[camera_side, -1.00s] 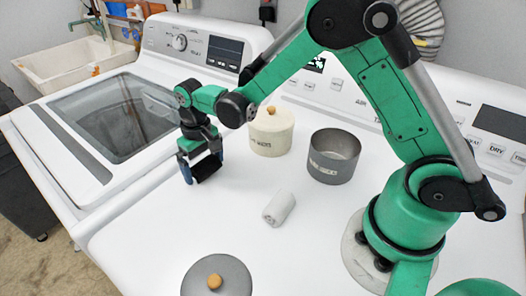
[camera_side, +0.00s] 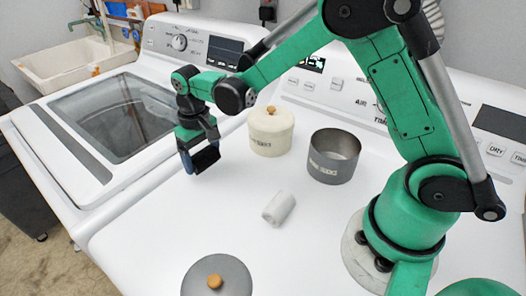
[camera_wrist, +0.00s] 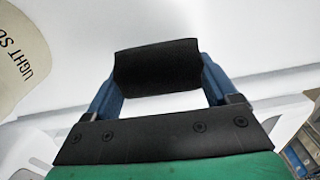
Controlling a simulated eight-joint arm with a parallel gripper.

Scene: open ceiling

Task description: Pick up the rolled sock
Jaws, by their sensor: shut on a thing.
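My gripper (camera_side: 200,157) is shut on a black rolled sock (camera_side: 207,158), held in the air above the white machine top's left part. In the wrist view my gripper (camera_wrist: 161,80) has its two blue fingers at the ends of the black rolled sock (camera_wrist: 157,67), which lies crosswise between them. A second roll, pale grey-white (camera_side: 279,208), lies on the white top to the right of and nearer than my gripper.
A lidded cream canister (camera_side: 271,138) and an open grey pot (camera_side: 333,165) stand right of my gripper. A grey lid with wooden knob (camera_side: 217,281) lies at the front. A washer with a glass lid (camera_side: 115,120) is at left. The white top around the pale roll is clear.

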